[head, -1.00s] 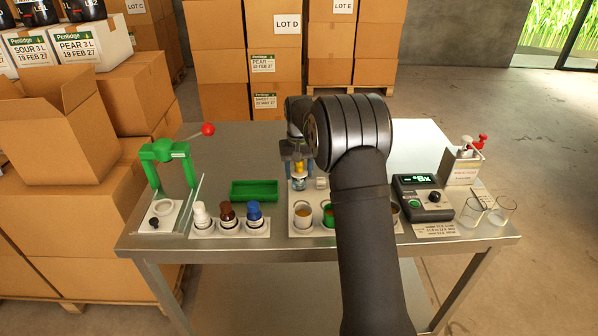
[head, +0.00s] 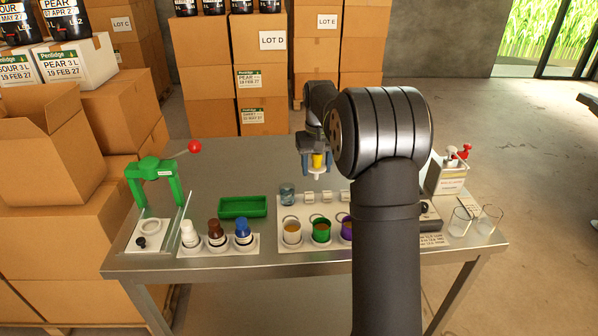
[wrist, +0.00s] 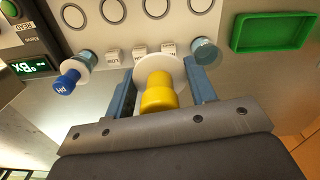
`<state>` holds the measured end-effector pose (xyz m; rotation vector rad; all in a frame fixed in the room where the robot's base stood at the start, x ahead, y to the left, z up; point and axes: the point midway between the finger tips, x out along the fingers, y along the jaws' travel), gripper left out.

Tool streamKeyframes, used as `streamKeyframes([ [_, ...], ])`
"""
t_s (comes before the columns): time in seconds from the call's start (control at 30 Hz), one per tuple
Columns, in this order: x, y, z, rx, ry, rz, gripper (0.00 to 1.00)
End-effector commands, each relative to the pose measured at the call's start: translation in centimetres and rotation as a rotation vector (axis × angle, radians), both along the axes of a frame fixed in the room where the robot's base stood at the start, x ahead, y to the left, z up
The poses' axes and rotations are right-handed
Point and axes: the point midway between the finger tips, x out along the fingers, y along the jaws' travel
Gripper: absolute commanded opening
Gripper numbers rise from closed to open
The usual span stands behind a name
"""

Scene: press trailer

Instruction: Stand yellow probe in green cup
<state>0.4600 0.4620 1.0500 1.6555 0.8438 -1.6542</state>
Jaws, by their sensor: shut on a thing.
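My gripper (head: 317,168) is shut on the yellow probe (head: 318,160), holding it in the air above the table. In the wrist view the yellow probe (wrist: 158,92), with a wide white collar, sits between my blue fingers. The probe's tip is hidden in the wrist view.
An empty glass jar (head: 287,194) stands behind the white cup. A blue pH probe (wrist: 69,81) stands in another jar. A green tray (head: 243,207), capped bottles (head: 216,235) and a green press (head: 153,170) are at left. Clear glasses (head: 488,220) stand at right.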

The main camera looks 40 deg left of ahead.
Motion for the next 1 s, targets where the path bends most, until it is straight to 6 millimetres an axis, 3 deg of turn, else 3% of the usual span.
streamKeyframes([
  [0.27, 0.1, -2.7, 1.2, -0.001, 0.001, 0.001, 0.26],
  [0.7, -7.3, -7.9, -1.7, 0.0, -0.001, 0.002, 0.26],
  [1.0, -8.9, -9.0, -3.1, 0.0, -0.001, 0.001, 0.26],
])
